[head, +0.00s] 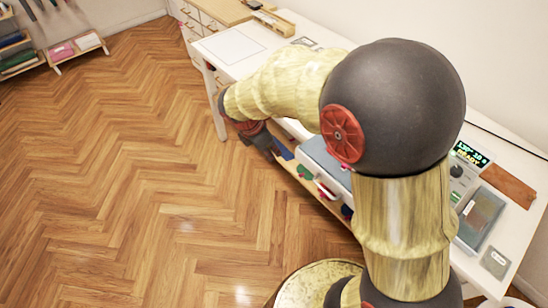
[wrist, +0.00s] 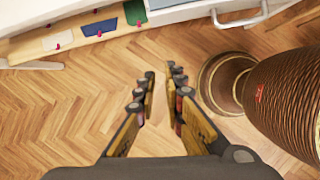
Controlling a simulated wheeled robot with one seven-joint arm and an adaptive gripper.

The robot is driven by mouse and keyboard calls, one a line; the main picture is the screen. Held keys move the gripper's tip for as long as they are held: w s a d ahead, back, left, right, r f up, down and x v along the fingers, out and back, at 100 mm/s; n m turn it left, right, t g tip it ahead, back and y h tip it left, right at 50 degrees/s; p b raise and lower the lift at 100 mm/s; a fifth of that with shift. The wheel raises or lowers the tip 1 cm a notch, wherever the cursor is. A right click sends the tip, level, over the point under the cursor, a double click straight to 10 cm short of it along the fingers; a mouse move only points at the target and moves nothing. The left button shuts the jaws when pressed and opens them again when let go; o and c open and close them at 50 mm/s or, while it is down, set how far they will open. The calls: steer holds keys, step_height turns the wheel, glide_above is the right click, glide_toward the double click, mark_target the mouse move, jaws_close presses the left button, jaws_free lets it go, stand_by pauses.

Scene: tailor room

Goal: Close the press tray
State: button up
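What looks like the press tray is a white box-like front with a blue-grey top (head: 322,158) on the table's front side, jutting out past the edge. My arm hides part of it. In the wrist view its white front (wrist: 190,13) crosses the top edge, with a metal bar handle (wrist: 240,18). My gripper (wrist: 161,74) points at it from the floor side, with a gap between. The two fingers are apart with only floor between them. In the head view my gripper (head: 262,146) is left of the tray, in front of the table.
A wooden shelf (wrist: 75,48) below holds white, blue and green pieces. The white table (head: 262,68) carries a control box with a lit display (head: 470,155) and a brown piece (head: 508,185). My round base shows at right in the wrist view. The herringbone floor (head: 130,180) is clear.

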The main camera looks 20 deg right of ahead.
steer(key=shift+d+f+n, duration=0.1)
steer(key=shift+d+n, duration=0.05)
steer(key=shift+n, duration=0.85)
jaws_close()
steer(key=w+d+f+b, duration=0.2)
steer(key=d+f+b, duration=0.2)
steer(key=d+f, duration=0.3)
steer(key=shift+w+d+f, duration=0.15)
steer(key=shift+w+f, duration=0.2)
steer(key=shift+f, duration=0.65)
steer(key=w+d+p, duration=0.2)
steer(key=d+p, duration=0.2)
steer(key=d, duration=0.2)
steer(key=w+d+p, duration=0.3)
steer(key=d+p, duration=0.1)
steer(key=d, duration=0.3)
steer(key=w+d+p, duration=0.2)
steer(key=d+p, duration=0.2)
steer(key=d, duration=0.3)
steer(key=shift+w+d, duration=0.2)
